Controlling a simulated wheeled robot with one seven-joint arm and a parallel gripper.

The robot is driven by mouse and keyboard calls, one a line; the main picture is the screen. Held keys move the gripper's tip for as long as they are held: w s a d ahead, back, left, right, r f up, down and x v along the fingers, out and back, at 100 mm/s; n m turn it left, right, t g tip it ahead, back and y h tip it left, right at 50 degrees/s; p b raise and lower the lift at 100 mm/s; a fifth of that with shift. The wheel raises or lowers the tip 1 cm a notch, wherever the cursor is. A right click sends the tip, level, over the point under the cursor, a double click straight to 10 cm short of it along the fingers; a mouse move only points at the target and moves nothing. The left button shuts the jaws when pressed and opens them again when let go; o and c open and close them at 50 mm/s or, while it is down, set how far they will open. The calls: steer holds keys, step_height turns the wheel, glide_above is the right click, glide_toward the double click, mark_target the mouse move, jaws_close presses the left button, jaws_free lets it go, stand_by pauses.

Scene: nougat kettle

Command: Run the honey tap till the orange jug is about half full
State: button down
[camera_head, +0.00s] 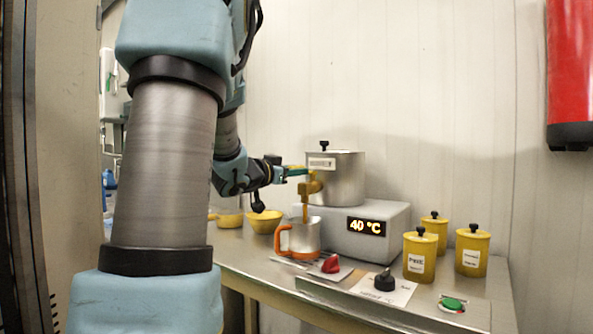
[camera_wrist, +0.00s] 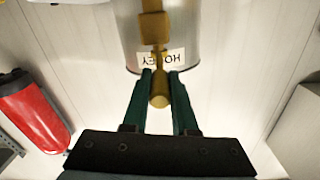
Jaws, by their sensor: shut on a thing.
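The steel honey kettle (camera_head: 345,185) stands on a grey heater base (camera_head: 375,215) reading 40 °C. Its brass tap (camera_head: 314,187) sticks out at the left, and an amber strand runs down from it into the jug's mouth, looking like flowing honey. The steel jug (camera_head: 306,236) with orange handle and orange base stands upright below the tap. Its honey level cannot be seen. My gripper (camera_head: 298,171) is at the tap's top.
Yellow bowls (camera_head: 264,221) stand left of the jug. A red object (camera_head: 331,264) and a black-knobbed item (camera_head: 385,281) lie in front. Yellow lidded canisters (camera_head: 419,258) and a green button (camera_head: 452,303) are to the right. A red cylinder (camera_head: 570,70) hangs on the wall.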

steer(key=shift+r, duration=0.25)
steer(key=c, duration=0.7)
jaws_free()
steer(key=shift+f, duration=0.15)
steer(key=b+v, duration=0.1)
steer(key=v, duration=0.9)
steer(key=shift+s+a, duration=0.25)
steer(key=shift+s, duration=0.05)
